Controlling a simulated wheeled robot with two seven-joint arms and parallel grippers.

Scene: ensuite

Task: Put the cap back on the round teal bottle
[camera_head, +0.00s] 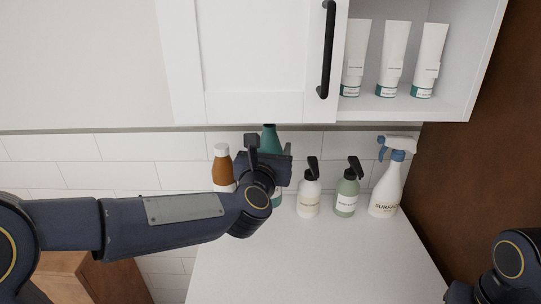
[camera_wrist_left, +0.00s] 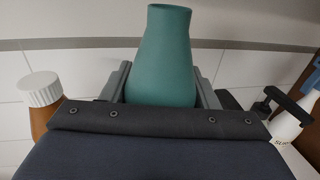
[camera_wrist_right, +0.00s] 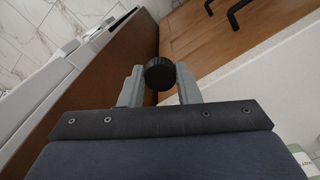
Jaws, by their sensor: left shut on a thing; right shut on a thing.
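The round teal bottle (camera_head: 269,138) stands upright at the back of the white counter, partly hidden behind my left gripper (camera_head: 268,160). In the left wrist view the bottle (camera_wrist_left: 165,60) sits between the two fingers, which are shut on its body. No cap shows on its narrow top. In the right wrist view my right gripper (camera_wrist_right: 160,88) is shut on a round black cap (camera_wrist_right: 159,73), held between the fingertips. In the head view only part of my right arm shows at the lower right; the right gripper and cap are out of that view.
A brown bottle with a white cap (camera_head: 222,167) stands left of the teal bottle. A white pump bottle (camera_head: 309,193), a green pump bottle (camera_head: 347,189) and a spray bottle (camera_head: 386,186) stand to the right. A wall cabinet (camera_head: 405,108) hangs above. The front counter is clear.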

